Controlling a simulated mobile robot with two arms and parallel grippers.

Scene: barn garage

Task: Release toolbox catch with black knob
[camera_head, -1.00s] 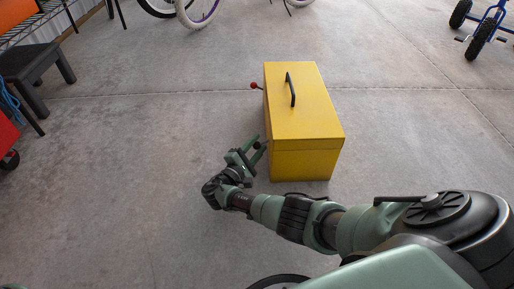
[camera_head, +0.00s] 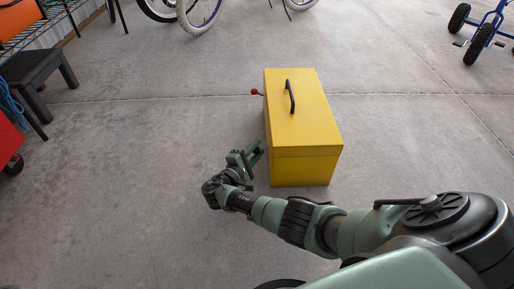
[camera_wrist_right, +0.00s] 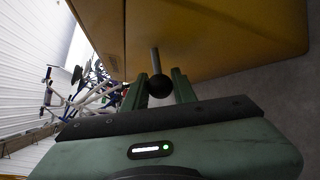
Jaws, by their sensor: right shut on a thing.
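The yellow toolbox (camera_head: 300,115) stands on the concrete floor with its lid closed and a black handle (camera_head: 290,97) on top. A red knob (camera_head: 254,91) sticks out of its left side near the far end. My right gripper (camera_head: 258,151) is at the near end of that left side. In the right wrist view the black knob (camera_wrist_right: 159,86), on a short grey rod from the yellow wall (camera_wrist_right: 210,35), sits between the fingers of my right gripper (camera_wrist_right: 160,88), which is shut on it. The black knob is hidden in the head view. My left gripper is not in view.
A dark stool (camera_head: 38,72) and a red object (camera_head: 10,140) stand at the left. Bicycle wheels (camera_head: 200,12) are at the back and a blue tricycle (camera_head: 487,30) at the far right. The floor around the toolbox is clear.

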